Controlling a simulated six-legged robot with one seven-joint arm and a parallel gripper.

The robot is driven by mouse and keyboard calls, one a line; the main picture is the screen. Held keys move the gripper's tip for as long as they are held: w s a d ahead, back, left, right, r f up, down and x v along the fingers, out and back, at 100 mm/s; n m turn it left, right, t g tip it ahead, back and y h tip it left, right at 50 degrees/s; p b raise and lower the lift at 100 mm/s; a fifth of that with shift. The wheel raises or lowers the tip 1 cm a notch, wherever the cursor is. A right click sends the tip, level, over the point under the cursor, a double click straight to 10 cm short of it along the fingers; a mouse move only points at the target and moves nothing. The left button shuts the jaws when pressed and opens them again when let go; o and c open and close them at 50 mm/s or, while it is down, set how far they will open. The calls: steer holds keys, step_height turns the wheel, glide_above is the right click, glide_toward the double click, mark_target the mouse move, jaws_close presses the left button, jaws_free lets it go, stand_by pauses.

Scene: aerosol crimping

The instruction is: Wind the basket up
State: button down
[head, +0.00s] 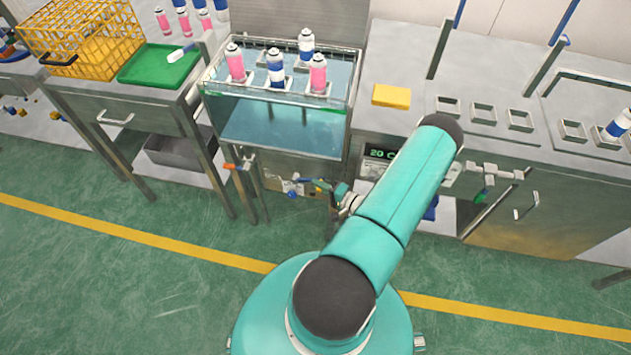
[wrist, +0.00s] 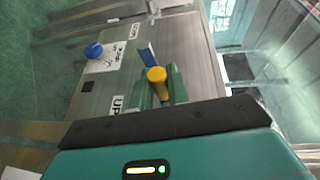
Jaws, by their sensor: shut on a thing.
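The glass-sided water tank (head: 214,84) stands at the middle of the bench. Several pink and blue-white cans (head: 318,75) stand upright in square holders of the basket (head: 322,93), their tops above the water. On the tank's front panel (wrist: 190,62), in the wrist view, is a crank handle with a round yellow end (wrist: 156,74) beside a flat blue piece (wrist: 148,56). My gripper (wrist: 162,86) is shut on this handle, one green finger on each side. In the head view my gripper (head: 338,190) is small, below the tank front and partly hidden by my arm.
A blue knob (wrist: 93,50) and a label reading "UP" (wrist: 118,104) are on the panel. A yellow wire crate (head: 85,38) and green tray (head: 150,66) are at left. A yellow sponge (head: 391,96) lies right of the tank. The green floor in front is clear.

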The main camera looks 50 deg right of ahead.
steer(key=shift+m+t, duration=0.3)
steer(key=shift+t, duration=0.4)
steer(key=shift+s+f, duration=0.15)
steer(key=shift+f, duration=0.9)
steer(key=shift+s+f, duration=0.15)
steer(key=shift+f, duration=0.95)
steer(key=c, duration=1.3)
jaws_free()
steer(key=shift+w+d, duration=0.1)
steer(key=shift+c, duration=0.2)
steer(key=s, duration=1.4)
steer(key=shift+d, duration=0.1)
